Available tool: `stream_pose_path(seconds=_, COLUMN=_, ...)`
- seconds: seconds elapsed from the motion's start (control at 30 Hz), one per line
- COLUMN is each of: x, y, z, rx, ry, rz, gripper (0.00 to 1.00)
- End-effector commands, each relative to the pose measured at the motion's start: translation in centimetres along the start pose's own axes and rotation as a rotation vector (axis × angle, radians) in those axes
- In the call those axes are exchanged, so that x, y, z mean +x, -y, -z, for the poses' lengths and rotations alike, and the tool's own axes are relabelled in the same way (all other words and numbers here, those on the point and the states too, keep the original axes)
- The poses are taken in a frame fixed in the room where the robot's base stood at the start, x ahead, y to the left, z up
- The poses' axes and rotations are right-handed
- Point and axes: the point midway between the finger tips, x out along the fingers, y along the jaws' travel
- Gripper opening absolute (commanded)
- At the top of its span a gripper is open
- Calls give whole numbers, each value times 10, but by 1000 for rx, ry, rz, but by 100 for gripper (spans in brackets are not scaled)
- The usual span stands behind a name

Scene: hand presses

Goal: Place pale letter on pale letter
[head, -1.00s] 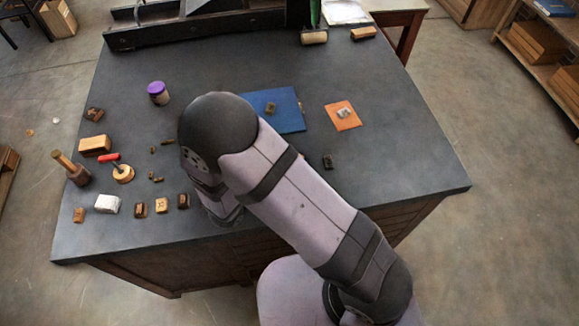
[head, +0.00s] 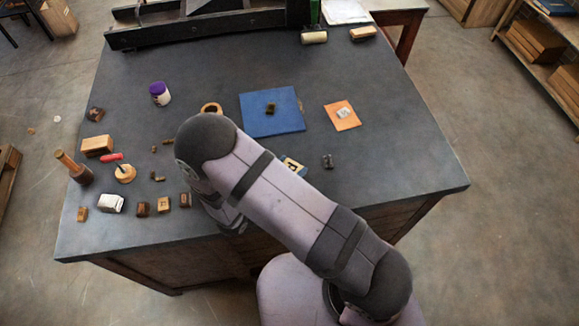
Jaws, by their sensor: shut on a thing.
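A pale card or tile with a dark mark (head: 290,164) and a blue edge shows partly from behind my upper arm. A small pale block (head: 343,113) lies on an orange square (head: 352,124). A small dark block (head: 270,109) lies on a blue mat (head: 258,126). Another small dark block (head: 328,161) lies on the bare table. My arm bends down from its elbow at the table's middle, and its wrist end is low near the front edge. My gripper's fingers and anything in them are hidden behind the arm.
A purple-lidded jar (head: 159,94) stands behind.

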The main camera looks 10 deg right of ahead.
Motion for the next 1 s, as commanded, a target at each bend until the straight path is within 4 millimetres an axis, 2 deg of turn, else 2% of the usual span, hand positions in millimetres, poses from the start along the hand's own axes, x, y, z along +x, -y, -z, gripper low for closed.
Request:
stream_pose_path(seconds=0.33, x=2, y=0, z=4, rx=0, ry=0, rz=0, gripper=25)
stream_pose_path(seconds=0.37, x=1, y=0, z=3, rx=0, ry=0, rz=0, gripper=51)
stream_pose_path(seconds=0.4, x=1, y=0, z=3, rx=0, ry=0, rz=0, gripper=61)
stream_pose_path(seconds=0.43, x=1, y=0, z=3, rx=0, ry=0, rz=0, gripper=65)
stream_pose_path(seconds=0.87, x=-1, y=0, z=-2, rx=0, ry=0, rz=0, gripper=65)
stream_pose_path(seconds=1.0, x=-14, y=-2, z=2, rx=1, ry=0, rz=-4, gripper=65)
